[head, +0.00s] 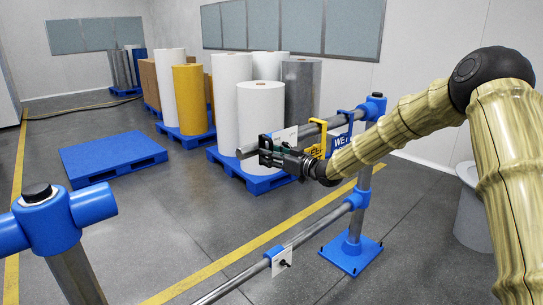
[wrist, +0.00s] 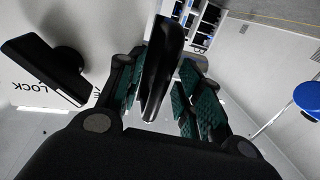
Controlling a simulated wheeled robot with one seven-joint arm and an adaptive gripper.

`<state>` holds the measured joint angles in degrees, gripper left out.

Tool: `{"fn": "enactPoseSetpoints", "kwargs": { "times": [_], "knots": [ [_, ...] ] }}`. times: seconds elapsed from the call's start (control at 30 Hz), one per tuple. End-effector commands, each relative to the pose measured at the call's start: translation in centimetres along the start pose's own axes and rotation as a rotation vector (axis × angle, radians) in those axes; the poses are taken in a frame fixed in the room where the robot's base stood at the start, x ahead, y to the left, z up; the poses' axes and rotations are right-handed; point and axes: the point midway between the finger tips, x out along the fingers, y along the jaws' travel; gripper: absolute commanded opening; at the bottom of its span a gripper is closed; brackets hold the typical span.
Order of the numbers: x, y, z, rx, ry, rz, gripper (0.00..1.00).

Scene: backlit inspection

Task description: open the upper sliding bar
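The upper sliding bar (head: 310,130) is a grey pipe held by the blue-jointed post (head: 362,190) at the right. Its left end is free in the air, well apart from the blue socket (head: 95,204) of the near-left post. A white plate (head: 283,137) hangs on the bar; in the wrist view its lettering reads "LOCK" (wrist: 52,92). My gripper (head: 268,150) is at the bar's left part, by the plate. In the wrist view a black handle (wrist: 163,70) stands between my green-padded fingers (wrist: 158,95). The fingers look spread around it; firm contact cannot be seen.
A lower bar (head: 315,230) with a white plate (head: 281,260) runs below. Yellow and blue tags (head: 340,140) hang near the right post. Behind stand paper rolls (head: 260,125) and an empty blue pallet (head: 112,157). A grey bin (head: 474,215) is at right.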

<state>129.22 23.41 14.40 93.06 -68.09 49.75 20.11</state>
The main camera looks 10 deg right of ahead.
Motion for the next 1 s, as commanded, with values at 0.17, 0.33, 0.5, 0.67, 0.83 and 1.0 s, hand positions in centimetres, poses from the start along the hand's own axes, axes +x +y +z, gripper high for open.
{"fn": "enactPoseSetpoints", "kwargs": {
  "times": [0.17,0.33,0.5,0.67,0.83,1.0],
  "knots": [
    [-0.1,0.0,-0.1,0.000,0.000,0.000,0.35],
    [-1.6,0.1,-0.1,-0.001,0.000,0.000,0.35],
    [-4.6,0.1,-0.1,0.000,0.001,0.002,0.35],
    [-7.6,0.1,-0.1,0.001,0.001,0.001,0.35],
    [-10.2,0.1,0.0,0.001,0.000,0.002,0.35],
    [-11.6,0.1,0.0,0.001,0.001,0.001,0.35]
  ]
}}
